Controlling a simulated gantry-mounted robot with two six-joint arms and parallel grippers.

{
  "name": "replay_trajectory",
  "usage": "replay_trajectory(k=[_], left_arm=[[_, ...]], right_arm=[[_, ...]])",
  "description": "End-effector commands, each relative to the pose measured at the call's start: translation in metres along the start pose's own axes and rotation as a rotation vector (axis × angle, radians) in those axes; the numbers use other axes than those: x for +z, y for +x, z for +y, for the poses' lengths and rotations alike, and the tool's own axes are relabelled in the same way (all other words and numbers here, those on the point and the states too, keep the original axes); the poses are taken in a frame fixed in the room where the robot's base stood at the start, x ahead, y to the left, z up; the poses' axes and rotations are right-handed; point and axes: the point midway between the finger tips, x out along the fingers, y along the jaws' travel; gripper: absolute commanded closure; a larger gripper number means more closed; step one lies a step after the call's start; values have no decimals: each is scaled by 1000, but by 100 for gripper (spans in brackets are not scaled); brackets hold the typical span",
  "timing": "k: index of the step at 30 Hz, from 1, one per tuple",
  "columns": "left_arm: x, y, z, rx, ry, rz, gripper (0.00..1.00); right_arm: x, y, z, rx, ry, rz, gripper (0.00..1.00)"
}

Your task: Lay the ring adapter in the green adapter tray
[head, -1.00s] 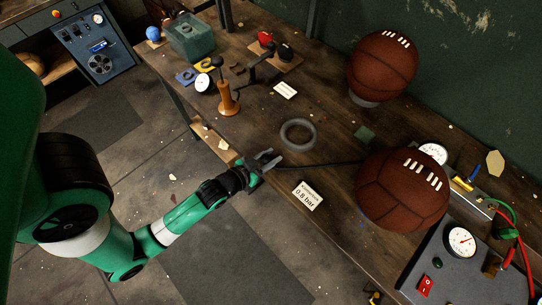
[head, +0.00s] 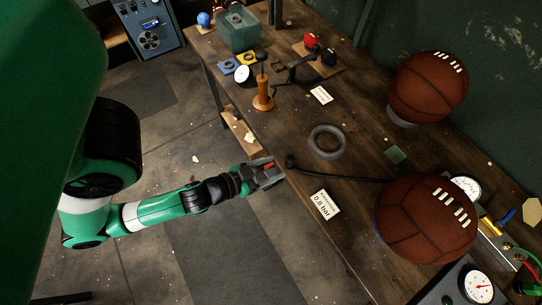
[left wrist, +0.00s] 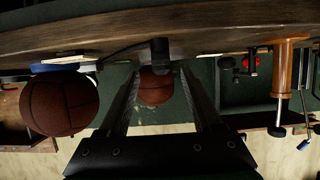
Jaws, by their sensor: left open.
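A dark grey ring (head: 327,141) lies flat on the bench. Smaller dark ring shapes show on a blue square piece (head: 228,66) and a yellow square piece (head: 245,58) at the back left; I cannot tell which is the ring adapter. An open green container (head: 238,32) stands at the bench's far left end; its contents are unclear. My left gripper (head: 268,172) is open and empty at the bench's front edge, short of the grey ring. Its fingers also show in the left wrist view (left wrist: 158,90), with a black hose end (left wrist: 159,50) beyond them. My right gripper is out of view.
A black hose (head: 335,178) runs along the bench to a leather ball (head: 425,220). Another ball (head: 428,86) sits farther back. An orange-handled tool (head: 263,93) stands left of the ring, and a 0.8 bar card (head: 325,205) lies near the front edge.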

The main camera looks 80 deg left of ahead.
Motion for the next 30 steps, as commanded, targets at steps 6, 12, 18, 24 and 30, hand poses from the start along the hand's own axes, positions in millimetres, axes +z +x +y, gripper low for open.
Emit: replay_trajectory(k=[6, 12, 18, 24, 30], left_arm=[[3, -18, 1, 4, 3, 1, 34], [-1, -22, -1, -3, -4, 8, 34], [-1, -22, -1, -3, -4, 8, 34], [-11, -14, 5, 7, -13, 33, 34], [-106, 35, 60, 103, -91, 236, 34]], right_arm=[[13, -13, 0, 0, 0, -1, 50], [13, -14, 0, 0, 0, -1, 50], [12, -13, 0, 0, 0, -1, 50], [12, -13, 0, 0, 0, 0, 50], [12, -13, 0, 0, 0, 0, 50]])
